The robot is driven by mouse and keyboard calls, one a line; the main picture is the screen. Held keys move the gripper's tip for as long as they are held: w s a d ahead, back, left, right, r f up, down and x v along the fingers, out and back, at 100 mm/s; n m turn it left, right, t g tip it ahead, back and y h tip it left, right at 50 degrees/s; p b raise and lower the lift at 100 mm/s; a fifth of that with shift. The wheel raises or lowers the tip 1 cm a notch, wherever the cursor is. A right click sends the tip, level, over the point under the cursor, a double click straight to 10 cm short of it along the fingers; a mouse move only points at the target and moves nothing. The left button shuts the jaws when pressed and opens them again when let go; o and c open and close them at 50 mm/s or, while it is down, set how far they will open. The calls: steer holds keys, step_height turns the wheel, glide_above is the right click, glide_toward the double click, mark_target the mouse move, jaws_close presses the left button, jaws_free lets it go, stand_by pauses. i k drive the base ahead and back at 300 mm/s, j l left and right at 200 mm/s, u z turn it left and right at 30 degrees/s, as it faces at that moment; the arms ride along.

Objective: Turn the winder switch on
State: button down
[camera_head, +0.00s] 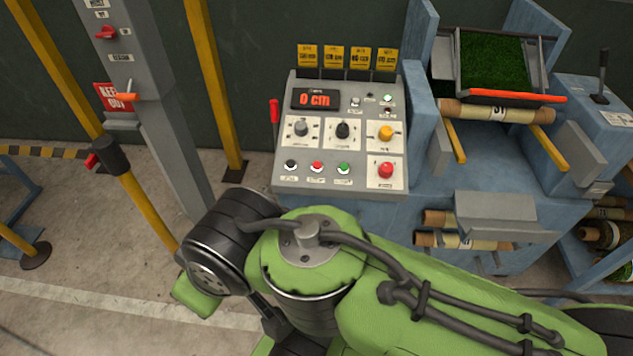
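The control panel (280,165) is a grey sloped console in the middle, with a red "0 cm" display (315,99). The labels are too small to read, so I cannot tell which control is the winder switch. My green arm crosses the lower front; my gripper is not visible.
Yellow posts (216,80) stand nearby. Right of the panel, a blue machine (490,185) holds a turf tray (494,65) and rolls.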

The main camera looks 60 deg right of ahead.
mark_target(385, 170)
steer(key=z, duration=2.3)
